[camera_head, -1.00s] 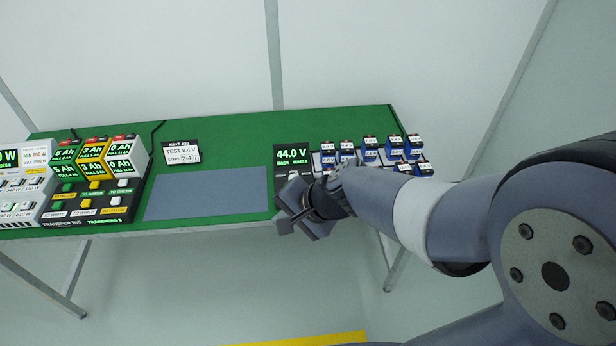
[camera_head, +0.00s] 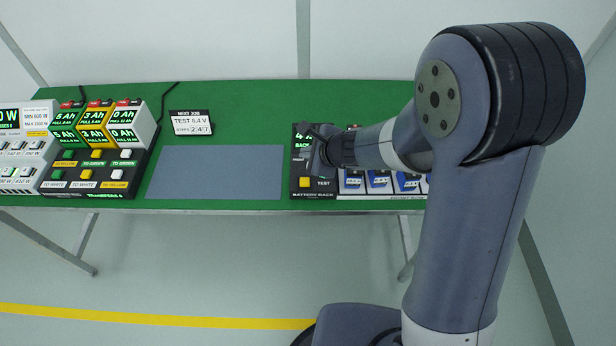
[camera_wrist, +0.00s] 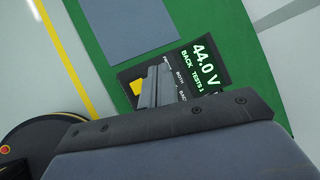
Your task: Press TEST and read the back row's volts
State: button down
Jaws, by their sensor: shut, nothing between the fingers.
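The battery rack (camera_head: 312,195) stands at the right of the green table. Its yellow TEST button (camera_head: 305,182) is at the panel's lower left and shows beside the fingers in the wrist view (camera_wrist: 137,87). The rack's display (camera_head: 301,135) is partly covered by my gripper in the head view. My gripper (camera_head: 318,158) is shut and empty over the panel, between display and button. Labels FRONT, BOTH and BACK show there; any selector is hidden.
Blue batteries (camera_head: 378,180) stand in the rack's front row; my arm hides most of the back row. A bare grey mat (camera_head: 215,172) lies left of the rack. The transfer rig (camera_head: 95,170) stands farther left.

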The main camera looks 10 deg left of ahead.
jog(key=b, duration=0.6)
send_over(308, 183)
notch_tip(308, 183, down, 7)
jog(key=shift+s+f, duration=0.1)
jog(key=shift+f, duration=0.05)
jog(key=shift+f+b, duration=0.75)
jog(key=shift+b, duration=0.2)
dwell(1.1)
jog(key=shift+f+b, duration=0.45)
jog(key=shift+b, duration=0.15)
jog(key=shift+f+b, duration=0.35)
jog(key=shift+b, duration=0.15)
dwell(0.5)
jog(key=shift+r, duration=0.1)
jog(key=shift+r+p, duration=0.65)
jog(key=shift+r, duration=0.1)
